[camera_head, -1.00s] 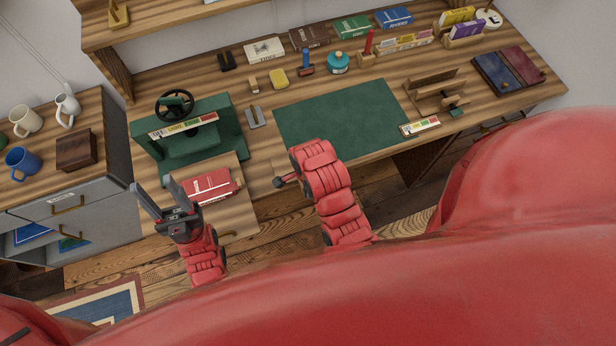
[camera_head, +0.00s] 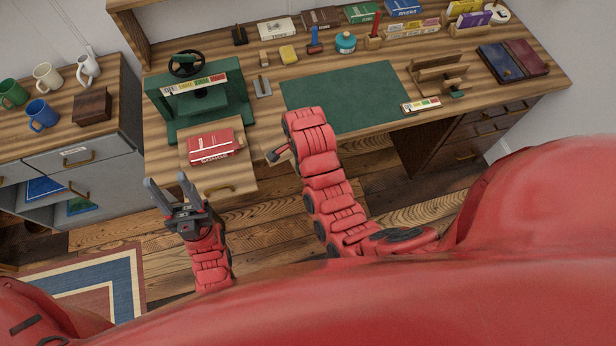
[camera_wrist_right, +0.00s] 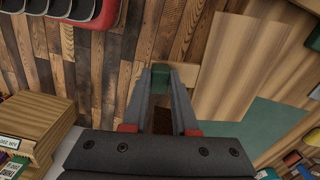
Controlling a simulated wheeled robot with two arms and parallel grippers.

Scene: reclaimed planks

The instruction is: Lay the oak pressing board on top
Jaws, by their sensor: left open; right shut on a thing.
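The green press (camera_head: 222,105) with a dark handwheel stands at the desk's left end. A red book (camera_head: 212,147) lies on the pale pull-out wooden leaf (camera_head: 235,175) in front of it. My left gripper (camera_head: 168,180) is open and empty, in front of the leaf. My right gripper (camera_head: 278,155) is right of the leaf; in the right wrist view its fingers (camera_wrist_right: 162,80) are near each other, with a green surface at the tips. What it holds is unclear.
Several mugs (camera_head: 41,114) stand on the left cabinet (camera_head: 90,155). A green mat (camera_head: 345,97) fills the desk's middle, with a wooden rack (camera_head: 440,75) to its right. Books and small tools line the back. Plank floor lies below.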

